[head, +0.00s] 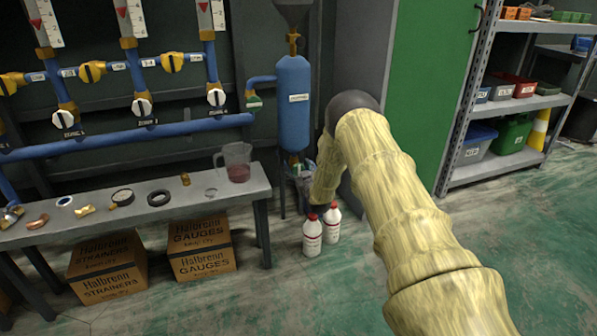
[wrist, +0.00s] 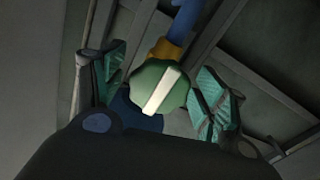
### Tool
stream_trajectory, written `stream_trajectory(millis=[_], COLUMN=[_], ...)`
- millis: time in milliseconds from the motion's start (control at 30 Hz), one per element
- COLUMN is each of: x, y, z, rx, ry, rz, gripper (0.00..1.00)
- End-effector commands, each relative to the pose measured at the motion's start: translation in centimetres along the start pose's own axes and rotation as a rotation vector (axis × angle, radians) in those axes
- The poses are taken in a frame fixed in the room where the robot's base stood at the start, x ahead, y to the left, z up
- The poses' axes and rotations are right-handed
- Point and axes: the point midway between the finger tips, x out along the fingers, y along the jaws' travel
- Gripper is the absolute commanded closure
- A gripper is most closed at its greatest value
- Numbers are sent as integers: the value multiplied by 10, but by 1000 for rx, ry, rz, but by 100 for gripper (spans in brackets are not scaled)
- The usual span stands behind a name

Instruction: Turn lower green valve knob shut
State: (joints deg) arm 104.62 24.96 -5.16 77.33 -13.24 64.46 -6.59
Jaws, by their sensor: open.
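The lower green valve knob (wrist: 158,88) shows in the wrist view, round and green with a white bar across its face. The bar slants from lower left to upper right. A brass fitting (wrist: 166,49) and a blue pipe (wrist: 192,18) lie behind it. My gripper (wrist: 161,72) is open, with one teal-padded finger on each side of the knob. I see gaps between the pads and the knob. In the head view my gripper is below the blue tank (head: 294,100), mostly hidden by my arm, and the lower knob cannot be made out.
Another green knob (head: 254,101) is on the pipe left of the tank. Two white bottles (head: 312,236) with red caps stand on the floor below my gripper. A grey bench (head: 205,195) with a jug (head: 237,163) is at left. Shelving (head: 490,110) is at right; the floor at front right is clear.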

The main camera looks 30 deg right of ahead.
Motion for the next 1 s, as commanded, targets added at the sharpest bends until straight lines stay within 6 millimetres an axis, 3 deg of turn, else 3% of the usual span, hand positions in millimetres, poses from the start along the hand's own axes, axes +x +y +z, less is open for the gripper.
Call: stream_trajectory(millis=[33,300,667,1000], x=[0,0,-1,-1], y=[0,0,1,1], z=[0,0,-1,-2], rx=[0,0,47,281], ry=[0,0,-1,0], rz=[0,0,1,2], gripper=[28,74,74,74])
